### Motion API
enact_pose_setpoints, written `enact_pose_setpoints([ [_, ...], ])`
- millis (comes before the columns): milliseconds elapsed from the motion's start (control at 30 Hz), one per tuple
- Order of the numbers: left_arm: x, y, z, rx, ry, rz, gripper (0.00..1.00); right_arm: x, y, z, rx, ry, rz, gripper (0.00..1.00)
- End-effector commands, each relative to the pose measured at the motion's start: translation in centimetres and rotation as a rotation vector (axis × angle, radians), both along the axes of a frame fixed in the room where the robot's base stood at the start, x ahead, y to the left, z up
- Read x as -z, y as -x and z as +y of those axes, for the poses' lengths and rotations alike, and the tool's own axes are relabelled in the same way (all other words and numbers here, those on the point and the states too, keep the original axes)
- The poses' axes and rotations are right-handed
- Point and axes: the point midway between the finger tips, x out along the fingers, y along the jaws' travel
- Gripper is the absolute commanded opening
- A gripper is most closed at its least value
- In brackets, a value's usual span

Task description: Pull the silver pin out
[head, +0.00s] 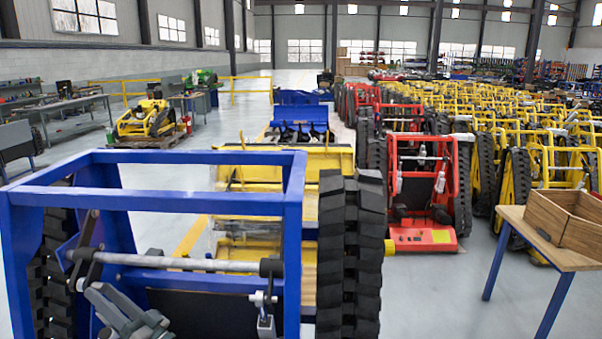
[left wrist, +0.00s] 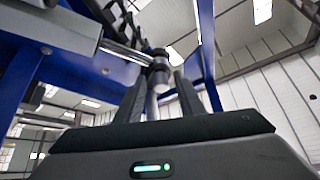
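The blue carrier (head: 205,201) fills the lower left of the head view. A silver crossbar (head: 180,262) with dark ends runs across its frame. A small silver pin end (head: 80,285) shows below the bar's left end. My left gripper (head: 104,290) is close beside it, its grey fingers apart. In the left wrist view the silver pin (left wrist: 164,79) shows between the tips of my left gripper (left wrist: 162,82). I see no clear contact, and the fingers partly hide its surroundings. My right gripper is in neither view.
A black track (head: 350,255) stands at the carrier's right. Another silver fitting (head: 262,298) hangs below the bar's right end. A red carrier (head: 422,190) and rows of yellow ones stand beyond. A wooden crate (head: 565,217) sits on a table at right. Grey floor between is clear.

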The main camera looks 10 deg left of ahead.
Motion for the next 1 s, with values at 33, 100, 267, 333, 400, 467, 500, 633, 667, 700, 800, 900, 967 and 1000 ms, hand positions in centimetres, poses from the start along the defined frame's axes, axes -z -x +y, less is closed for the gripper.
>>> enact_pose_setpoints([
  [33,0.0,0.0,0.0,0.0,0.0,0.0,0.35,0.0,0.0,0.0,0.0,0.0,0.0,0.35],
  [100,0.0,0.0,0.0,0.0,0.0,0.0,0.35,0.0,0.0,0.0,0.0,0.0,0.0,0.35],
  [267,0.0,0.0,0.0,0.0,0.0,0.0,0.28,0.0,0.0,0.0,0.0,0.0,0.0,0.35],
  [333,0.0,0.0,0.0,0.0,0.0,0.0,0.11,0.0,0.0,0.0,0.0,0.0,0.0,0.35],
  [400,0.0,0.0,0.0,0.0,0.0,0.0,0.0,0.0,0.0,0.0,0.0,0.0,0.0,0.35],
  [467,0.0,0.0,0.0,0.0,-0.001,0.0,0.0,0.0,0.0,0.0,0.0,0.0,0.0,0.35],
  [500,0.0,0.0,0.0,0.0,-0.001,0.0,0.0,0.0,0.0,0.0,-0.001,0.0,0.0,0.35],
  [633,0.0,0.0,-0.1,0.0,-0.001,0.0,0.0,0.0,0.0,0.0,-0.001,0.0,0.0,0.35],
  [667,0.0,0.0,-0.1,0.0,-0.001,0.0,0.0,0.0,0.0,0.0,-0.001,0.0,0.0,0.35],
  [700,0.0,0.0,-0.2,0.0,0.0,0.0,0.0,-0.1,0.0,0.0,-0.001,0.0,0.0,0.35],
  [800,0.0,-0.1,-0.5,0.0,-0.001,0.0,0.0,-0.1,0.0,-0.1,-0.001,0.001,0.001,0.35],
  [900,0.0,-0.1,-0.8,0.0,-0.001,0.001,0.0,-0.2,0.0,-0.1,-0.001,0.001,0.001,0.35],
  [967,0.1,-0.1,-0.9,0.0,0.0,0.0,0.0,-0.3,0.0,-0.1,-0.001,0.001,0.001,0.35],
  [1000,0.1,-0.1,-1.1,0.001,0.0,0.001,0.0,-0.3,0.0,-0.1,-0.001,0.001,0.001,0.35],
])
